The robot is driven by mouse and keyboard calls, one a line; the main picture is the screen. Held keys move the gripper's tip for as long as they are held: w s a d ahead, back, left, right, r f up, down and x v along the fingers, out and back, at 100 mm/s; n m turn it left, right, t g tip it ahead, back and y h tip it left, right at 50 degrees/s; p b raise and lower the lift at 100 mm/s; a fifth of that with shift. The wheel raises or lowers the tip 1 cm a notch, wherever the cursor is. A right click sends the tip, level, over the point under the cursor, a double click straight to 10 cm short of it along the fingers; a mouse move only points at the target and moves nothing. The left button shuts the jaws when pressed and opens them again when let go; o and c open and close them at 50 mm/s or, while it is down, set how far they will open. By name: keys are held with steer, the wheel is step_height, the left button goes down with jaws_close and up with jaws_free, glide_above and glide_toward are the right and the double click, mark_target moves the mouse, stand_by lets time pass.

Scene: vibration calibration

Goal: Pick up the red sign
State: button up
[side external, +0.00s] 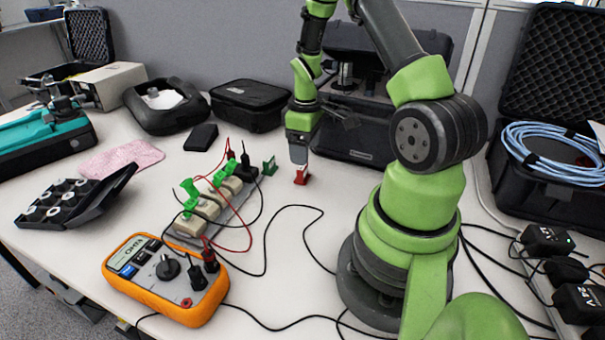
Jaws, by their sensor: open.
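A small red sign (301,177) stands on the white table near the middle of the side external view. My gripper (298,158) hangs pointing down just above and around the top of the red sign. It is open; whether its fingers touch the sign cannot be told from this angle. Part of the sign's upper edge is hidden by the gripper. A similar small green sign (269,166) stands just left of the red one.
An orange multimeter (165,280) with cables and a terminal strip with green clips (210,205) lie to the left. Black cables cross the table in front. Open black cases (360,140) stand behind, and another with blue cable (548,140) stands at right.

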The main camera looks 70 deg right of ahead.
mark_target(305, 178)
step_height(305, 178, down, 7)
steer(key=shift+w+r, duration=0.1)
stand_by(0.3)
steer(key=c, duration=1)
